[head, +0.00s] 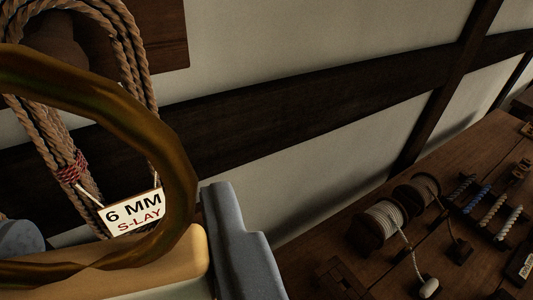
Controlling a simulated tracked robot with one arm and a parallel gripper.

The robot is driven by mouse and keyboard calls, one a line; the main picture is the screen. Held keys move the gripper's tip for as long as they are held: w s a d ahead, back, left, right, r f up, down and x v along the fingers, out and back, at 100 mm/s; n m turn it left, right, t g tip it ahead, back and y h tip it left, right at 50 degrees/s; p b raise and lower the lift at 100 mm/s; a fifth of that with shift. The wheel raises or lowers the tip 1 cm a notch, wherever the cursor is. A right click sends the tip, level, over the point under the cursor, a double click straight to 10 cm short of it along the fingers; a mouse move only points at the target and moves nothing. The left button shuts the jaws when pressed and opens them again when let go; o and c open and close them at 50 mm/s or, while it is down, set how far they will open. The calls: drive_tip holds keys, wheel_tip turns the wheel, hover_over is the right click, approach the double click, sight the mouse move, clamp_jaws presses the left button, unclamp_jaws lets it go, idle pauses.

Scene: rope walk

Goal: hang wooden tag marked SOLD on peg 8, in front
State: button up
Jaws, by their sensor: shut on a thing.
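My gripper (122,240) is at the lower left, with a grey-blue finger on each side of a pale tan wooden piece (185,258), which it is shut on. This appears to be the wooden tag; no SOLD lettering shows from here. A large brown-gold ring (183,165) stands up from it, close to the camera. Beyond the ring, a coil of rope (90,25) hangs on the wall over a dark rounded peg (50,42), partly hidden. No peg number is visible. I cannot tell whether the ring touches the rope or peg.
A white card (133,212) reading "6 MM S-LAY" hangs by the coil, seen through the ring. A dark beam (290,118) crosses the pale wall. A wooden bench (310,265) at lower right bears cord spools (382,222) and small coloured cord samples (475,199).

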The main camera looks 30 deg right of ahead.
drive_tip(key=shift+w+a+f+b, duration=0.15)
drive_tip(key=shift+w+b, duration=0.15)
drive_tip(key=shift+w, duration=0.2)
drive_tip(key=shift+w+f+b, duration=0.15)
drive_tip(key=shift+w+b, duration=0.1)
drive_tip(key=shift+w, duration=0.2)
drive_tip(key=a+b+x, duration=0.1)
drive_tip(key=b+x, duration=0.1)
drive_tip(key=x, duration=0.6)
drive_tip(key=shift+w+a+r, duration=0.2)
drive_tip(key=shift+w+a, duration=0.1)
drive_tip(key=shift+a, duration=0.3)
idle(0.6)
drive_tip(key=o, duration=1)
